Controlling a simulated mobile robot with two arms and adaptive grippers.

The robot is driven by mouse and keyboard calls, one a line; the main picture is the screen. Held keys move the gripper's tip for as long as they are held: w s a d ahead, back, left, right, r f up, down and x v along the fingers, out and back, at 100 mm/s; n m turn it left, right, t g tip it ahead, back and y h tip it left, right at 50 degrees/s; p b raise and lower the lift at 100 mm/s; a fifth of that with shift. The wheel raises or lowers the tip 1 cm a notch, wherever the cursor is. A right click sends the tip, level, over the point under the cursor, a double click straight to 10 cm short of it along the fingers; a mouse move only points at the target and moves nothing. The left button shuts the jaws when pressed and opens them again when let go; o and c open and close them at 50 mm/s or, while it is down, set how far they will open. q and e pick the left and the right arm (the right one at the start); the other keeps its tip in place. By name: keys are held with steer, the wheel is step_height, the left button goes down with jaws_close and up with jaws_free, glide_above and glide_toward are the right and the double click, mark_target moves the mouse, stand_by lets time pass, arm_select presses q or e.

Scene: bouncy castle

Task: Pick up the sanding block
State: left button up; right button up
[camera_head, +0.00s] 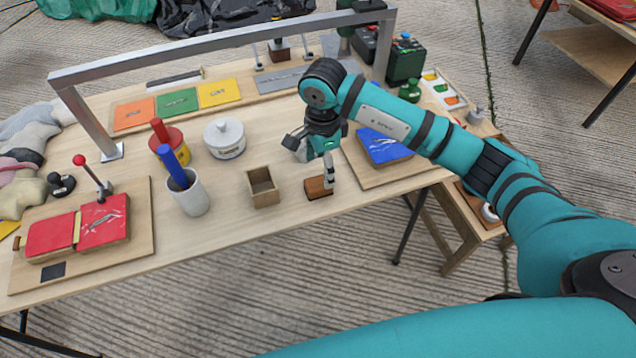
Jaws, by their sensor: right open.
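A small brown wooden block (316,189), which looks like the sanding block, lies on the light wooden table near its front edge. My right gripper (315,163) reaches in from the right and points down just above the block. Its jaws are open. One fingertip overlaps the block's right end in the picture; I cannot tell whether it touches. My left gripper is not in view.
A small open wooden box (263,188) stands just left of the block. Further left are a white cup (190,194) with a blue-handled tool and a lidded white pot (224,138). A blue pad on a board (383,146) lies to the right. A metal frame (225,39) spans the table behind.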

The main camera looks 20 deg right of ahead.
mark_target(318, 182)
steer(key=shift+f, duration=0.65)
steer(key=shift+a+f, duration=0.1)
steer(key=shift+f, duration=0.2)
steer(key=f, duration=0.2)
steer(key=f+p, duration=0.1)
steer(key=shift+a+f, duration=0.35)
steer(key=shift+f, duration=0.5)
steer(key=c, duration=1.3)
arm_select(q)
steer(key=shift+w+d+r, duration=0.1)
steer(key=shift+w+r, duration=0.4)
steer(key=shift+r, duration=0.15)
arm_select(e)
steer(key=shift+r, duration=0.1)
